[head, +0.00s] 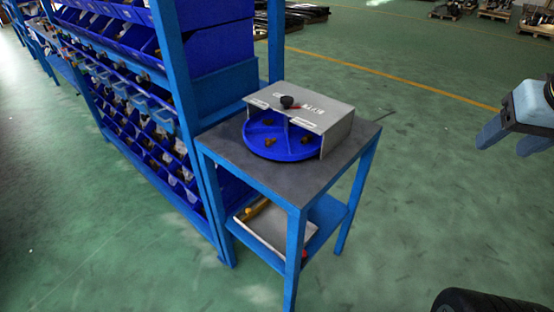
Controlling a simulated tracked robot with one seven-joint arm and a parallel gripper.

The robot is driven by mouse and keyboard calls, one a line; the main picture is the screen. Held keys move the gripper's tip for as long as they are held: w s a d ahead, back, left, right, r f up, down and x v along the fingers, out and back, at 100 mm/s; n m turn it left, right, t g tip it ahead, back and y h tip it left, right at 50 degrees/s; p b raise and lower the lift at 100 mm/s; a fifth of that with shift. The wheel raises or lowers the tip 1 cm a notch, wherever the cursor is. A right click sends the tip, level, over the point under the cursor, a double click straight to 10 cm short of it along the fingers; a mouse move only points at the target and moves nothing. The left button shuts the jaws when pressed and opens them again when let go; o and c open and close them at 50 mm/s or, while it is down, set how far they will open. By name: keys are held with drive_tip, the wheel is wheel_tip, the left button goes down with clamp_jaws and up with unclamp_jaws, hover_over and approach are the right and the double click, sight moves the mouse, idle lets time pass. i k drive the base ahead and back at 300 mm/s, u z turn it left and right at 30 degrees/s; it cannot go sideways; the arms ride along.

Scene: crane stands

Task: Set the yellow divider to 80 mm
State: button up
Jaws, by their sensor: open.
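No divider can be made out for certain. A yellow thing (256,210) lies partly in view at the left side of a grey tray (278,232) on the lower shelf of the blue stand. The tabletop above hides part of it, and no 80 mm mark can be read. My gripper (503,146) is open and empty at the right edge of the head view, over the floor, well apart from the stand.
On the blue stand's dark top (222,150) sits a blue round tray (258,153) with several brownish pieces, partly under a grey cover (325,118) with a black knob (287,102). A blue rack of bins (135,75) adjoins on the left.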

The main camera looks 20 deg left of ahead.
sight(250, 214)
drive_tip(key=u, duration=1.5)
drive_tip(key=k, duration=0.5)
drive_tip(key=z, duration=0.7)
drive_tip(key=i, duration=0.9)
drive_tip(key=u, duration=1.3)
